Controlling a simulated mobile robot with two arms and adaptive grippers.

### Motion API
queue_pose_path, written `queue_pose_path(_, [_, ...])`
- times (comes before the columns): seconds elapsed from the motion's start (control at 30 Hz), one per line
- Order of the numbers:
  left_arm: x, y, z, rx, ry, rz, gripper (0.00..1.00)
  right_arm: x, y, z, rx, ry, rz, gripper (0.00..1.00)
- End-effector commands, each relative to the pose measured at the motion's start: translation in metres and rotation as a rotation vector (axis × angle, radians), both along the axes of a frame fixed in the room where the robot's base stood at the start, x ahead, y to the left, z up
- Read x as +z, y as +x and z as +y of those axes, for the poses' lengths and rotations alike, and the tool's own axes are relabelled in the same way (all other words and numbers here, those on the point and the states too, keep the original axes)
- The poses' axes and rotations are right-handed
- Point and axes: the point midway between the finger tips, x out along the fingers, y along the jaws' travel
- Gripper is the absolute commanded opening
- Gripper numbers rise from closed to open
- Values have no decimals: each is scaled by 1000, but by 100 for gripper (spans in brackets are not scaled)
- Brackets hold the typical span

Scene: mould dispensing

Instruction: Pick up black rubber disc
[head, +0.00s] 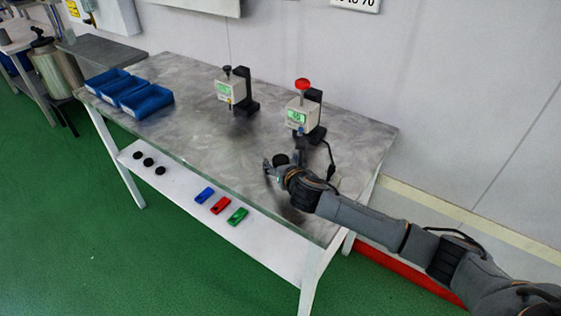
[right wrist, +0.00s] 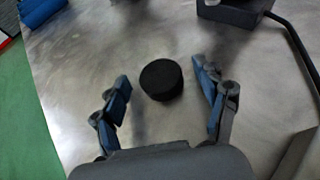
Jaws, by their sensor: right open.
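A black rubber disc (head: 281,159) sits on the metal tabletop, close to the fingers of my right gripper (head: 283,166). In the right wrist view the disc (right wrist: 161,80) is a short black cylinder, lying between the two spread blue-grey fingertips of the right gripper (right wrist: 160,80). There is a gap on each side, and neither finger appears to touch it. The right gripper is open and empty. Three more black discs (head: 148,162) lie on the white lower shelf at the left. My left gripper is not in view.
Two devices with green displays, one with a black knob (head: 224,91) and one with a red knob (head: 297,113), stand at the back of the table (head: 190,130). Blue bins (head: 146,101) sit at the left. Blue, red (head: 220,205) and green pieces lie on the lower shelf. The table's middle is clear.

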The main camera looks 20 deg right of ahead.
Motion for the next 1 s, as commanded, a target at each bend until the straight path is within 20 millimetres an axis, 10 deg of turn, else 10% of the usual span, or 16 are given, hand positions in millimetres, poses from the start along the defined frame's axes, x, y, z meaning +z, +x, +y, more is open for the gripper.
queue_pose_path(0.2, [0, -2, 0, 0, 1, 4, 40, 0, 1, 0, 0, 0, 0, 73])
queue_pose_path(0.5, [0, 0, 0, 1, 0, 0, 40, 0, 1, 0, 0, 1, 0, 17])
queue_pose_path(1.0, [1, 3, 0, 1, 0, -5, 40, 18, 1, 0, 1, 1, -4, 16])
